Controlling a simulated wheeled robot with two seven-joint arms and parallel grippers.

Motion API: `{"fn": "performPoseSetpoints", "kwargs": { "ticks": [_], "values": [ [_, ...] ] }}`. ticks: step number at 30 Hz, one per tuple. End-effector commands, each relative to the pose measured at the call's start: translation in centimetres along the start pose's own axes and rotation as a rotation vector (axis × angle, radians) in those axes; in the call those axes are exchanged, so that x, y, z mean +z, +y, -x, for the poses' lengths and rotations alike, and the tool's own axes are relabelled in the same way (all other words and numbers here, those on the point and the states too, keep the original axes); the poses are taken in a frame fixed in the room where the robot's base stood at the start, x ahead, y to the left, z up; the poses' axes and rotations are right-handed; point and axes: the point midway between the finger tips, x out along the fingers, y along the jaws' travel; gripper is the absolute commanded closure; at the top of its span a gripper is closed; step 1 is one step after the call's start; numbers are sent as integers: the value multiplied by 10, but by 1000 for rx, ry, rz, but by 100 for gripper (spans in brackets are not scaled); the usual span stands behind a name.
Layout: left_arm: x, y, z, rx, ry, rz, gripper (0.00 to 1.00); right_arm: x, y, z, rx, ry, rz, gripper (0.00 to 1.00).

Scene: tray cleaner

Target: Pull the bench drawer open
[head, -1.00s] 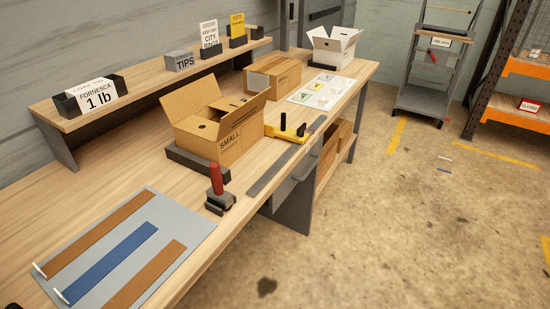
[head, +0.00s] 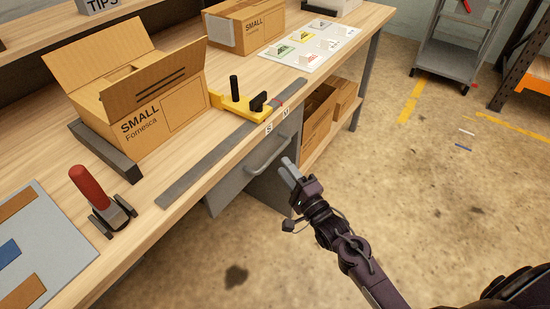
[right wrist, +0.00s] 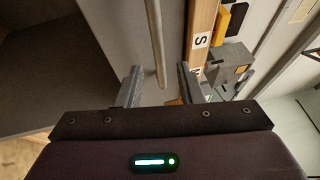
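The bench drawer (head: 236,187) is a grey front under the bench top, and it looks closed. Its bar handle (head: 268,156) runs along the front. My right gripper (head: 289,169) is just in front of the handle, to its right in the head view. In the right wrist view my right gripper (right wrist: 161,87) is open, with its two fingers apart. The handle bar (right wrist: 156,40) lines up with the gap between them there. I see no grip on it, and how deep it sits is unclear. My left gripper is out of view.
On the bench top (head: 180,165) stand an open small box (head: 150,105), a yellow fixture (head: 240,103), a grey metal strip (head: 215,155) and a red-handled tool (head: 92,190). Boxes (head: 318,115) sit on the shelf beside the drawer. The floor in front is clear.

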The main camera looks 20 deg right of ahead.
Motion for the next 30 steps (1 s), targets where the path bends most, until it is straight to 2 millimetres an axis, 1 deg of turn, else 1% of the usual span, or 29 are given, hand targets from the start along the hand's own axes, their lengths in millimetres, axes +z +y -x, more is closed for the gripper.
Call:
{"fn": "performPoseSetpoints", "kwargs": {
  "ticks": [1,3,6,10,15,22,27,30],
  "values": [
    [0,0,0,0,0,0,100,0,-1,-10,-1,0,1,66],
    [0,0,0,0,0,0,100,0,0,-22,0,0,1,66],
    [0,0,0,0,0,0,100,0,0,-38,0,1,2,66],
    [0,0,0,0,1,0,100,0,1,-53,3,1,2,66],
    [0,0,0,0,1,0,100,0,1,-62,4,1,2,66],
    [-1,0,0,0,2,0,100,0,2,-62,5,2,2,66],
    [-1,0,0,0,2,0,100,0,2,-62,5,2,3,88],
    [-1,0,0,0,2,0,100,0,2,-62,5,2,3,100]
  ]
}}
